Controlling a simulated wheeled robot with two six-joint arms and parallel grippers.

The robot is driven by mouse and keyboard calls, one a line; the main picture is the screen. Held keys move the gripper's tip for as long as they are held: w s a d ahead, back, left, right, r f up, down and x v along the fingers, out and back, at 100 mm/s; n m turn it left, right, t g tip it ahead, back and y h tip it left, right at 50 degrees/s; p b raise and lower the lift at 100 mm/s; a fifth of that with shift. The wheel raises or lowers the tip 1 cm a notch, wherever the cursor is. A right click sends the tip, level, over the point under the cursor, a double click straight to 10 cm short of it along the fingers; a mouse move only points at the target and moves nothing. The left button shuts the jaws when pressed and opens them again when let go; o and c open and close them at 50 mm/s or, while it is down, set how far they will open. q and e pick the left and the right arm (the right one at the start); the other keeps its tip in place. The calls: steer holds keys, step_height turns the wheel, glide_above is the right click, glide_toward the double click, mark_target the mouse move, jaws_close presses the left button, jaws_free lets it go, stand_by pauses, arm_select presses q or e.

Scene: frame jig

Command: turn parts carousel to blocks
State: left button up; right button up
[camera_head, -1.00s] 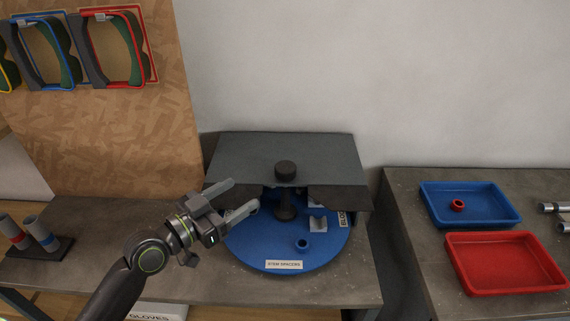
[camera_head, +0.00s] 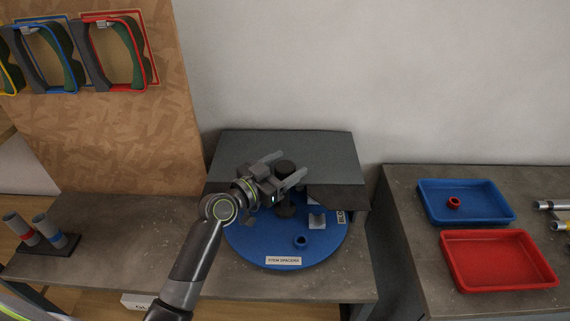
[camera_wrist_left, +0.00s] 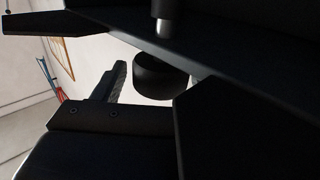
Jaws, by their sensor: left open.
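The parts carousel is a round blue disc (camera_head: 270,248) under a dark grey cover (camera_head: 230,150). A label at its front reads "STEM SPACERS" (camera_head: 283,260); another label, partly visible at the right, begins "BLO" (camera_head: 341,217). A blue ring (camera_head: 300,241) and a light grey block (camera_head: 316,217) sit on the disc. A dark knob (camera_head: 285,168) tops the centre post. My left gripper (camera_head: 286,170) is open, its fingers at either side of the knob; contact is unclear. The left wrist view shows the dark knob (camera_wrist_left: 160,78) near a finger. My right gripper is out of view.
On the right bench stand a blue tray (camera_head: 505,213) with a red ring (camera_head: 454,202) and a red tray (camera_head: 497,286). Tubes in a stand (camera_head: 48,248) are at the left. Coloured frames (camera_head: 110,55) hang on the board. The left bench's middle is clear.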

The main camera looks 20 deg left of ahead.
arm_select(q)
steer(key=shift+c, duration=0.5)
steer(key=c, duration=1.3)
